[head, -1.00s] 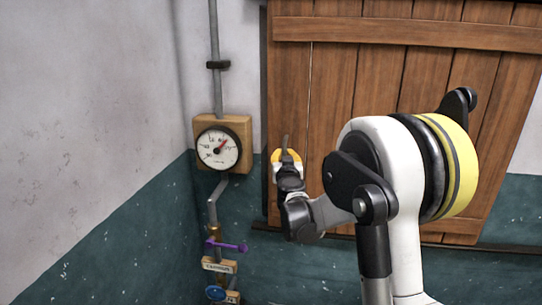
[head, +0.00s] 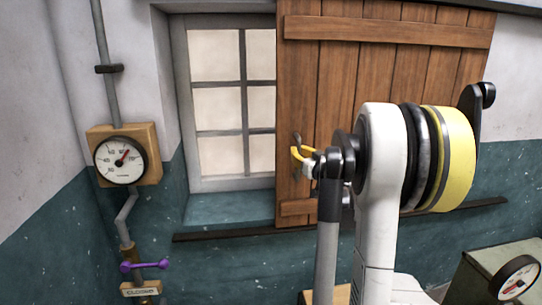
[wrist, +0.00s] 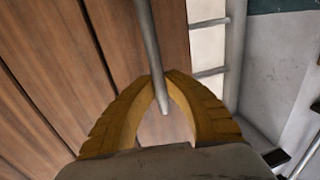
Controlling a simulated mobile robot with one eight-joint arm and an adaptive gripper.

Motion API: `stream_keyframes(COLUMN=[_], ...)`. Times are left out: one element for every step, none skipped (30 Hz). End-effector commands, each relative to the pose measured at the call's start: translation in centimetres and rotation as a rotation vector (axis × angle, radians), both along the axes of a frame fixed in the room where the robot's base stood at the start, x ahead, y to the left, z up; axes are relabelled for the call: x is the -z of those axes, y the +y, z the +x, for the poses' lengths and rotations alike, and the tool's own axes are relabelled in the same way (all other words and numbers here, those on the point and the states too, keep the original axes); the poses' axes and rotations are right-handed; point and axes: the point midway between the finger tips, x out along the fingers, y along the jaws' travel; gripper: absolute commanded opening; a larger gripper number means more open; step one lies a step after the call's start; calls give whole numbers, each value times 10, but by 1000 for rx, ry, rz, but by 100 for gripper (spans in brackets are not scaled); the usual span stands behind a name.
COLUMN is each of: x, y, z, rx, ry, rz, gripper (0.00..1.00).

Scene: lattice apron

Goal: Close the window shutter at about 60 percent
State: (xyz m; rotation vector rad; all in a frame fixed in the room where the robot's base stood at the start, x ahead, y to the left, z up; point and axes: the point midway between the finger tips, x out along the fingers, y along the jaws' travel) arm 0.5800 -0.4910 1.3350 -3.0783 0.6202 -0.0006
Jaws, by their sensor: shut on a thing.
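The wooden window shutter (head: 375,75) is a plank panel. In the head view it stands at the right of the window (head: 233,105), whose barred panes show to its left. A thin metal handle (wrist: 150,45) is on the shutter near its left edge. My gripper (head: 302,153) is at that handle, and its yellow fingers (wrist: 158,78) are closed around the bar in the wrist view. The handle's upper end also shows in the head view (head: 297,139). My arm hides part of the shutter's lower area.
A dark rail (head: 240,231) runs along the wall below the window. A round gauge (head: 121,159) on a wooden block and a pipe with a purple valve handle (head: 144,265) are on the left. Another gauge (head: 516,277) is at the lower right.

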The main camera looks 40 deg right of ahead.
Motion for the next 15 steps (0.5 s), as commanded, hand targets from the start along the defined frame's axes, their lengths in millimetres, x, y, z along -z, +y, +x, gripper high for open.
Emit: stream_keyframes(x=[1, 1, 1, 1, 1, 1, 0, 0, 0, 0, 0, 0, 0, 0, 0], y=[-13, -19, -25, -31, -35, -40, -43, -46, -49, -52, -54, -56, -57, -58, -59], z=[-9, -13, -17, -20, -23, -26, -29, -31, -33, -34, -36, -37, -38, -39, -39], rx=[5, 6, 4, 5, 4, 3, 3, 3, 2, 1, 1, 1, 1, 1, 1], ry=[0, 0, 0, 0, 0, 0, 0, 0, 0, 0, 0, 0, 0, 0, 0], rz=[0, 0, 0, 0, 0, 0, 0, 0, 0, 0, 0, 0, 0, 0, 0], gripper=[0, 0, 0, 0, 0, 0, 0, 0, 0, 0, 0, 0, 0, 0, 0])
